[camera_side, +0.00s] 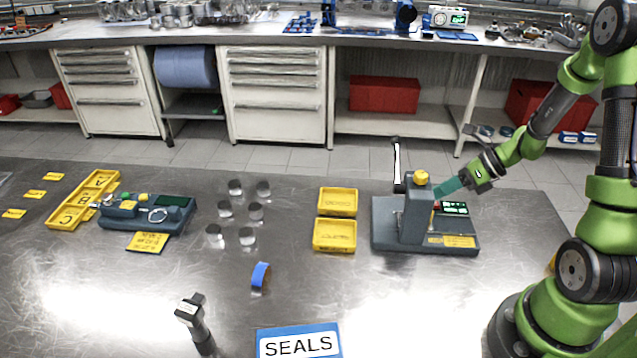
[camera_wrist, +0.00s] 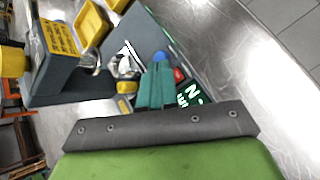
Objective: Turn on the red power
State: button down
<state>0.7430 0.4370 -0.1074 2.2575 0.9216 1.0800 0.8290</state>
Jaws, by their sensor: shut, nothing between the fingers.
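The grey press-like machine (camera_side: 416,215) stands on the right of the steel table, with a yellow knob (camera_side: 421,178) on top. A small red part (camera_side: 437,206), which looks like the red power switch, sits beside its dark display (camera_side: 454,208). In the wrist view the red part (camera_wrist: 180,75) lies just right of the fingers, next to the display with green and white marks (camera_wrist: 190,96). My gripper (camera_side: 440,190) is shut and empty, its teal fingers pointing down-left at the machine's column. The fingertips (camera_wrist: 156,65) appear close to the red part; contact cannot be told.
Two yellow trays (camera_side: 335,235) stand left of the machine. A lever handle (camera_side: 397,160) rises behind the machine. The table front between them is mostly clear.

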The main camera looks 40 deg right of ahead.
aim_at(440, 206)
jog(key=shift+s+a+r, duration=0.15)
jog(key=shift+s+r, duration=0.05)
jog(key=shift+r, duration=1.05)
jog(key=shift+s+a+r, duration=0.15)
jog(key=shift+r, duration=1.05)
jog(key=shift+a+r, duration=0.1)
jog(key=shift+r, duration=0.05)
jog(key=s+a+r+n+h, duration=0.1)
jog(key=a+r+n, duration=0.3)
jog(key=n, duration=0.6)
jog(key=s+a+r+n+h, duration=0.1)
jog(key=s+a+r+n, duration=0.3)
jog(key=a+n, duration=0.3)
jog(key=s+a+r+n+h, duration=0.2)
jog(key=a+r+n, duration=0.3)
jog(key=n, duration=0.8)
jog(key=shift+s+a+r, duration=0.3)
jog(key=shift+s+r, duration=0.05)
jog(key=shift+r, duration=0.35)
jog(key=c, duration=1.8)
grip_release()
